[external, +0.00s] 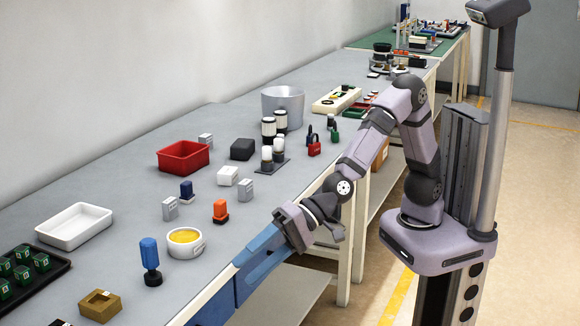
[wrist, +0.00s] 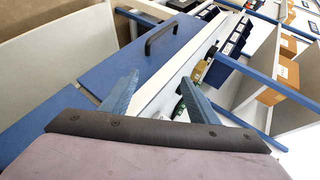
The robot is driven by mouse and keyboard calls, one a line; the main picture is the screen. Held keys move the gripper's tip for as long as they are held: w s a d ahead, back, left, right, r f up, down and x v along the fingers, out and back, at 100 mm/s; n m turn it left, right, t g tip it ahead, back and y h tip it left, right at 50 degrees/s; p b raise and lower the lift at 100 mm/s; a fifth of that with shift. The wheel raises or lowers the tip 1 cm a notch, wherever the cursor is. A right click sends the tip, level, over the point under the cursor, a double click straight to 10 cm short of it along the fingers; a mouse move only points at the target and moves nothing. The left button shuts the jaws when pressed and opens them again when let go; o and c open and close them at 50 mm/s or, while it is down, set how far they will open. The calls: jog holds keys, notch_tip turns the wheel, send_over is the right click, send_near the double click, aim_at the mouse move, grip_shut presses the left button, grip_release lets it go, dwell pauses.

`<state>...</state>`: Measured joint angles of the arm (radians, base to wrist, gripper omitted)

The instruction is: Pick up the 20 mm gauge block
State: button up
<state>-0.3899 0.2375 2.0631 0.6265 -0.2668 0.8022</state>
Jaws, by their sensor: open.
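Three small grey blocks with marks too small to read stand on the bench: one near the middle (external: 170,208), one to its right (external: 246,188) and one farther back (external: 205,141). I cannot tell which, if any, is the 20 mm gauge block. My gripper (external: 239,280) is at the bench's front edge, to the right of the white cup, pointing down and left, apart from these blocks. In the wrist view my gripper (wrist: 158,84) is open, with two blue fingers apart and nothing between them. No grey block can be made out there.
On the bench (external: 120,182) are a red bin (external: 183,157), a white tray (external: 74,226), a cup with yellow contents (external: 186,243), a blue-handled tool (external: 150,262) and an orange item (external: 220,211). A blue drawer front with a black handle (wrist: 160,38) lies ahead of the fingers.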

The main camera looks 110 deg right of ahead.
jog(key=w+r+m+t+h+p, duration=0.2)
jog(key=w+r+m+t+p, duration=0.15)
jog(key=w+r+m, duration=0.4)
jog(key=m+g+h+p, duration=0.45)
jog(key=m+h, duration=0.65)
jog(key=m, duration=1.4)
send_near(170, 200)
jog(key=shift+w+d+f+g, duration=0.2)
jog(key=shift+w+d+g, duration=0.1)
jog(key=shift+w+d, duration=0.8)
jog(key=shift+p+x, duration=1.05)
jog(key=shift+x, duration=2.55)
jog(key=shift+w+a+f, duration=0.1)
jog(key=shift+w+a, duration=0.05)
jog(key=shift+a, duration=0.05)
jog(key=shift+c, duration=0.6)
jog(key=c, duration=1.1)
